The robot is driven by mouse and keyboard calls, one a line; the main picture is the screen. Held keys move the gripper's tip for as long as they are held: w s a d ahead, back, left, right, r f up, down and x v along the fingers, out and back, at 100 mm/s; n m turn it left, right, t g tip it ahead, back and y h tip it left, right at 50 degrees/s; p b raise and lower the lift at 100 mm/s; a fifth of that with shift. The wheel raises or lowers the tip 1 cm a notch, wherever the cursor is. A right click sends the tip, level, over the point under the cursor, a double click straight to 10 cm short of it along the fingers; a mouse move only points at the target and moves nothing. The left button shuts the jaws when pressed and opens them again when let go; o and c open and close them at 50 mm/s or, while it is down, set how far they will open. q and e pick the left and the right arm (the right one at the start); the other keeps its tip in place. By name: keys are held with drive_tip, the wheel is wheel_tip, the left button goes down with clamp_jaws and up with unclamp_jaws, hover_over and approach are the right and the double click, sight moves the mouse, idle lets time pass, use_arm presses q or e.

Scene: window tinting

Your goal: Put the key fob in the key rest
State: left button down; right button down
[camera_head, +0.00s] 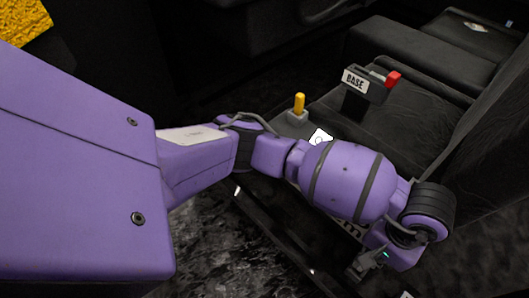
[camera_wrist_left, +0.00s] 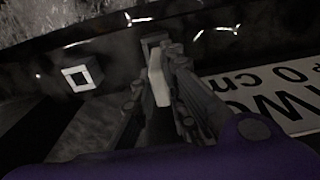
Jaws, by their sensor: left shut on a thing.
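My left gripper (camera_head: 368,266) is low at the right of the head view, beyond the end of my purple arm. In the left wrist view, its two dark fingers (camera_wrist_left: 160,84) are shut on a small pale grey block (camera_wrist_left: 159,80), which may be the key fob. The fingers hide part of it. My right gripper is in neither view.
A white board with black lettering (camera_wrist_left: 275,95) lies right of the fingers. On the dark seat stand a box marked BASE (camera_head: 357,80) with a red part and a grey block with a yellow handle (camera_head: 299,104).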

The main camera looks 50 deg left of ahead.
use_arm(q)
drive_tip(key=shift+s+f+b, duration=0.1)
drive_tip(key=shift+f+b, duration=0.2)
drive_tip(key=shift+f, duration=1)
drive_tip(key=shift+f, duration=0.2)
drive_tip(key=c, duration=1.8)
unclamp_jaws()
drive_tip(key=shift+s+a+f, duration=0.1)
drive_tip(key=shift+o, duration=0.2)
drive_tip(key=shift+r, duration=0.25)
wheel_tip(320, 180, up, 12)
drive_tip(key=p, duration=0.3)
drive_tip(key=shift+r+p, duration=0.15)
drive_tip(key=shift+p, duration=0.2)
